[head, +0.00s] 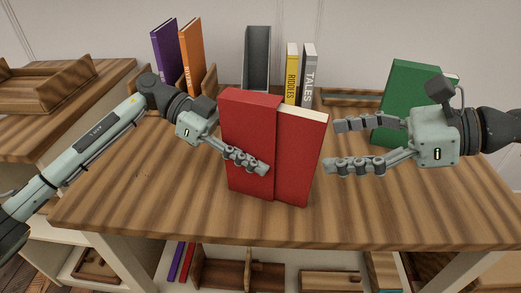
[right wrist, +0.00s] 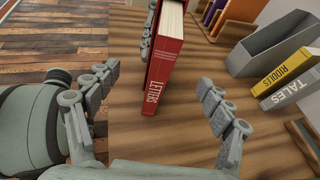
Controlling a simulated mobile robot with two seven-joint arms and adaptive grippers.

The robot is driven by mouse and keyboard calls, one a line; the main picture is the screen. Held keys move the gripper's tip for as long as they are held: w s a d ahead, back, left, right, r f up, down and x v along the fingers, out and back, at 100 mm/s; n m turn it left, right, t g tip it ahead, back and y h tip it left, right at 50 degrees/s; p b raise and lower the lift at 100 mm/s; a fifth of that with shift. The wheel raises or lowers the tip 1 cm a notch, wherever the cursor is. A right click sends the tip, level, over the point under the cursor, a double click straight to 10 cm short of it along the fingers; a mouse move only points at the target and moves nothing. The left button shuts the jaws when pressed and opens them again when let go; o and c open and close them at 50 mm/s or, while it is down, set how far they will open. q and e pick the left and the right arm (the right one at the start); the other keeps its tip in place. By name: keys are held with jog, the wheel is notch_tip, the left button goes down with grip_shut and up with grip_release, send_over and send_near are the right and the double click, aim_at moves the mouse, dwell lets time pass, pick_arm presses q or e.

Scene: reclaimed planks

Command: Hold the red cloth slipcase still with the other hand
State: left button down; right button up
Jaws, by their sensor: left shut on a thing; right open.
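The red cloth slipcase (head: 247,112) stands upright near the middle of the table. A red book (head: 298,160) sticks out of its right side, with pale pages on top. The book's spine, lettered "LETTERS", shows in the right wrist view (right wrist: 163,90). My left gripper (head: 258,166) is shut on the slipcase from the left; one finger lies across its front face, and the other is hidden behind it. My right gripper (head: 333,147) is open and empty, just right of the book, its fingers pointing at the spine without visible contact.
A green book (head: 400,90) stands behind my right gripper. Yellow "RIDDLES" (head: 291,75) and grey "TALES" (head: 308,77) books stand at the back beside a grey file holder (head: 257,58). Purple (head: 165,55) and orange (head: 191,55) books stand back left. The table front (head: 170,205) is clear.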

aim_at(296, 156)
jog(key=v, duration=1.1)
jog(key=shift+c, duration=0.9)
jog(key=a+f, duration=0.1)
jog(key=a, duration=0.1)
jog(key=w+a+f, duration=0.1)
jog(key=a+f, duration=0.1)
jog(key=shift+w+f, duration=0.1)
jog(key=shift+w, duration=0.1)
jog(key=c, duration=0.6)
jog(key=x, duration=1.4)
jog(key=shift+f, duration=0.2)
jog(key=shift+c, duration=0.2)
grip_shut()
